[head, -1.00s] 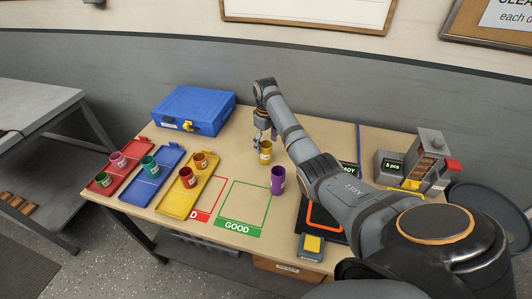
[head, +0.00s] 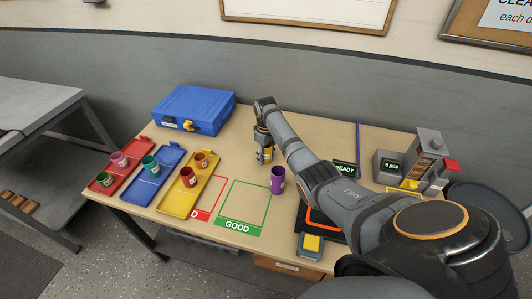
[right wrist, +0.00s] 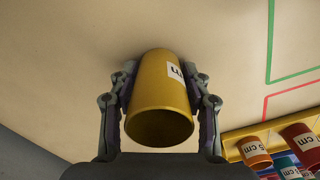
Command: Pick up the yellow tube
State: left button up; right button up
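The yellow tube (head: 267,157) stands on the table between the blue case and the purple tube. In the right wrist view the yellow tube (right wrist: 158,95) fills the middle, with its open rim facing the camera and part of a white label showing. My right gripper (head: 264,152) is down around it, one finger on each side. In the right wrist view the fingers of my right gripper (right wrist: 159,72) are spread, with what looks like a narrow gap beside the tube. My left gripper is not in view.
A purple tube (head: 277,181) stands just right of the green GOOD square (head: 237,224). Red (head: 123,180), blue (head: 145,193) and yellow (head: 178,206) trays with tubes lie at left. A blue case (head: 193,108) is behind. A machine (head: 428,160) stands at right.

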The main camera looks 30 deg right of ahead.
aim_at(266, 148)
jog(key=c, duration=0.7)
jog(key=shift+c, duration=0.2)
jog(key=shift+r, duration=0.25)
notch_tip(266, 148, up, 3)
jog(key=shift+w+f+b, duration=0.1)
jog(key=shift+w+b, duration=0.05)
jog(key=shift+b, duration=0.25)
jog(key=s+a+r+p, duration=0.2)
jog(key=a+r+p, duration=0.1)
jog(key=a+r, duration=0.2)
jog(key=s+a+r+p, duration=0.2)
jog(key=a+r+p, duration=0.2)
jog(key=a, duration=0.4)
jog(key=shift+s+a+r, duration=0.15)
jog(key=shift+s+r, duration=0.2)
